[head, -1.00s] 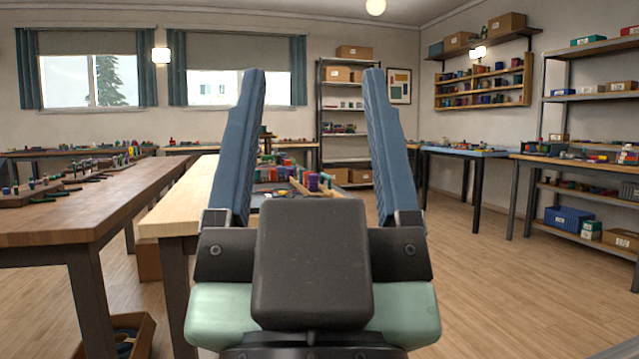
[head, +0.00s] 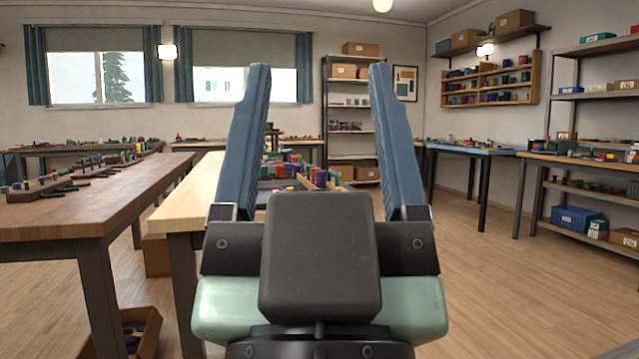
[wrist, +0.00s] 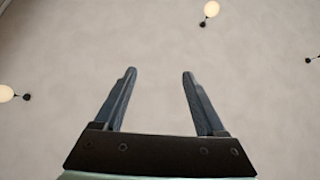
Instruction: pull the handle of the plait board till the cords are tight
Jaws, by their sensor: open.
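My gripper (head: 318,85) is raised in front of the head camera with its two blue fingers wide apart and nothing between them. In the wrist view my gripper (wrist: 158,72) also shows open and empty, pointing at the ceiling. Boards with pegs and coloured spools (head: 50,184) lie on the dark brown table at left. More coloured spools (head: 320,177) stand on the light wooden table, partly hidden behind my gripper. I cannot tell which of these is the plait board, and no handle or cords can be made out.
The dark brown table (head: 110,205) and the light wooden table (head: 190,208) stand ahead on the left. A blue-topped table (head: 468,150) and shelves (head: 610,120) are at right. The wooden floor (head: 490,290) is clear at right. A box (head: 140,325) sits under the brown table.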

